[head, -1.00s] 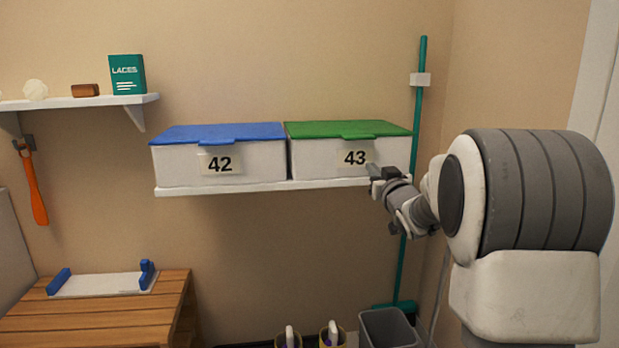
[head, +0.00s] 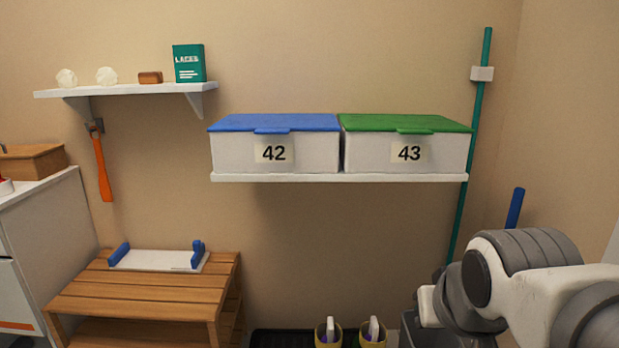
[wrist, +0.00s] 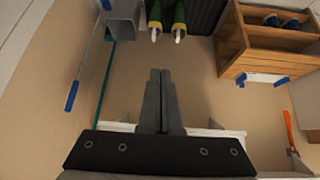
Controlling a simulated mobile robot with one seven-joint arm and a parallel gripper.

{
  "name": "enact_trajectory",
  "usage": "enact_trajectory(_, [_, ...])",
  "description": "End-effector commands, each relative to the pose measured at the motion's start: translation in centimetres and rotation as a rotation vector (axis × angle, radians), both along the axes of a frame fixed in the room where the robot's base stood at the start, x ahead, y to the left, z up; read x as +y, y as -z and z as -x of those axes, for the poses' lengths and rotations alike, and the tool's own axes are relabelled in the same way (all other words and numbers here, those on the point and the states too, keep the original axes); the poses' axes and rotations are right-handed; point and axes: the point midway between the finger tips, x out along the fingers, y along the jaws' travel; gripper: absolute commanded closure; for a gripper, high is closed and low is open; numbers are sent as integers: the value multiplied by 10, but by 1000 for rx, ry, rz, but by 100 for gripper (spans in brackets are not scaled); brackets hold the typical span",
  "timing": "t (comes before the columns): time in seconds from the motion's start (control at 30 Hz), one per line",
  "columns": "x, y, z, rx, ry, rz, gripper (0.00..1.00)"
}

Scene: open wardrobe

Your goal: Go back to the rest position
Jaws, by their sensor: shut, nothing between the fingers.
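My gripper (wrist: 160,75) shows in the wrist view with its two dark fingers pressed together and nothing between them. It is apart from the things around it. In the head view my arm is folded low at the right, and the fingers cannot be made out there. The two white boxes, 42 with a blue lid (head: 273,122) and 43 with a green lid (head: 405,123), stand shut side by side on the wall shelf (head: 340,178), left of and above my arm.
A slatted wooden bench (head: 150,290) stands at left. A green pole (head: 468,150) leans right of the boxes, near a blue-ended stick (head: 515,208). A grey bin (wrist: 125,20) and two yellow-rimmed holders (head: 372,335) stand on the floor. The wall below the shelf is clear.

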Motion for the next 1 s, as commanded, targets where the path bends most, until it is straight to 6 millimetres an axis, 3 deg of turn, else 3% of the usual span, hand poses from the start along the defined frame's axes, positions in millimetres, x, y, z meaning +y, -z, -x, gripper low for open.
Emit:
enact_trajectory(0.03, [7,7,21,40,-20,-8,100])
enact_trajectory(0.17, [21,25,70,153,-68,-25,100])
enact_trajectory(0.2, [20,4,65,148,-63,-25,100])
enact_trajectory(0.47, [19,-55,63,147,-60,-23,100])
enact_trajectory(1.0, [19,-198,63,146,-59,-24,100])
